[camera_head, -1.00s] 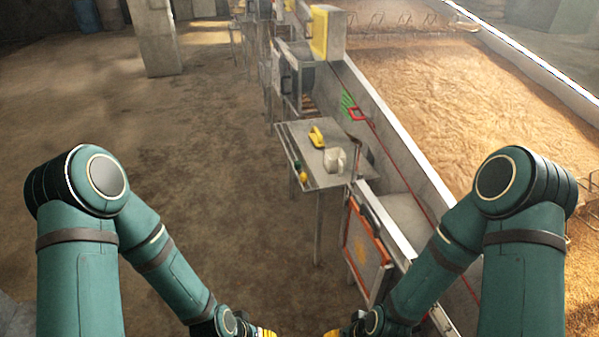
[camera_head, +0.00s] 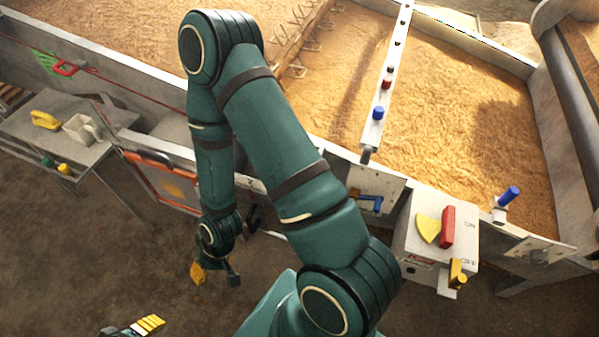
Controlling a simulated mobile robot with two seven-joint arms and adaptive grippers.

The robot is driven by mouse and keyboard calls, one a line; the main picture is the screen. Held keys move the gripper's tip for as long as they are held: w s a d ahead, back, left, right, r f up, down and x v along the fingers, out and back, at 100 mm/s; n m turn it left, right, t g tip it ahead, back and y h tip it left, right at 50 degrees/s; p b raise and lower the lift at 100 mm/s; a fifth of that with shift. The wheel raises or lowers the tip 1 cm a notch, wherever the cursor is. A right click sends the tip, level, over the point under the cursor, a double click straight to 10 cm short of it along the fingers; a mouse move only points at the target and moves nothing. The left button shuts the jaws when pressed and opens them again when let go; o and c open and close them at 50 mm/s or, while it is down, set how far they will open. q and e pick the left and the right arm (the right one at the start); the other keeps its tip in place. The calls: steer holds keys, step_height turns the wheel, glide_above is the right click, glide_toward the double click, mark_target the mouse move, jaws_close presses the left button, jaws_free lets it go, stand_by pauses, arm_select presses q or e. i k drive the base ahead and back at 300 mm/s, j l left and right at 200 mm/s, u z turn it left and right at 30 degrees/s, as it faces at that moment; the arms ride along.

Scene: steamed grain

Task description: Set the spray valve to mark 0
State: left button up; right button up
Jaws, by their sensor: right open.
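No valve's marks can be read clearly, and I cannot tell for sure which fitting is the spray valve. A blue lever (camera_head: 368,202) sits on a grey plate at the trough wall, partly beside my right arm. A blue handle (camera_head: 510,195) stands tilted on the trough rim further right. A blue knob (camera_head: 378,112) sits on the rail across the grain bed. My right gripper (camera_head: 215,273) is open and empty over the floor, well left of these fittings. My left gripper (camera_head: 135,326) shows only partly at the bottom left edge; its opening cannot be judged.
A grey box with a red lever (camera_head: 448,227), a yellow sector and ON/OFF lettering stands at right. A side table (camera_head: 90,130) holds a yellow tool (camera_head: 45,119) and a white jug (camera_head: 82,129). The floor at lower left is clear.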

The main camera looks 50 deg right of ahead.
mark_target(354, 193)
steer(key=z, duration=2.4)
